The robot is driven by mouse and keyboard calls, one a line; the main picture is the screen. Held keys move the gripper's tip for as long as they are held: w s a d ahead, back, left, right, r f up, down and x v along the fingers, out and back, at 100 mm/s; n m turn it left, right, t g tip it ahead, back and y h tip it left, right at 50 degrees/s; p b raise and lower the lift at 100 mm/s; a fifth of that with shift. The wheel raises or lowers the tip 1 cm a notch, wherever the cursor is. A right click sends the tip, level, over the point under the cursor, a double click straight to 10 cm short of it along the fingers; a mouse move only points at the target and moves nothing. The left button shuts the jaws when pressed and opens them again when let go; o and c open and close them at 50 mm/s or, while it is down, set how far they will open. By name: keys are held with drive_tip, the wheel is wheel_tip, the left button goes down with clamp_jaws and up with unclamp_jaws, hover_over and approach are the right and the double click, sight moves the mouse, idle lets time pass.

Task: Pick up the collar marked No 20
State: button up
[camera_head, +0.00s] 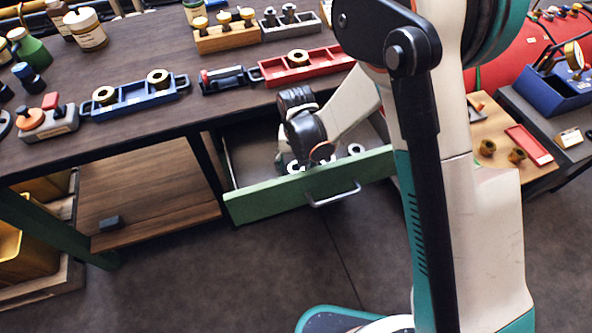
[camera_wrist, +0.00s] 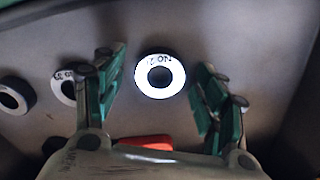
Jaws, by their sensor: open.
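In the wrist view a pale, ring-shaped collar (camera_wrist: 160,75) with a dark hole lies flat on the drawer floor, between the fingers of my gripper (camera_wrist: 154,85). Its upside-down marking starts "NO 2"; I cannot read the last digit surely. My gripper is open, with green-padded fingers apart on either side of the collar, and holds nothing. A second marked collar (camera_wrist: 64,88) lies partly behind the left finger, its number unclear. A third collar (camera_wrist: 12,96) is at the left edge. In the head view my gripper (camera_head: 303,125) reaches down into the open drawer.
The drawer's green front (camera_head: 290,190) and side walls surround my gripper. A red object (camera_wrist: 146,142) shows at the gripper's base in the wrist view. On the bench above stand a red tray (camera_head: 300,67), a blue tray (camera_head: 137,101) and a wooden rack (camera_head: 226,40).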

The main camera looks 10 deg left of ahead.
drive_tip(key=c, duration=1.3)
drive_tip(key=shift+c, duration=0.2)
drive_tip(key=shift+r, duration=0.15)
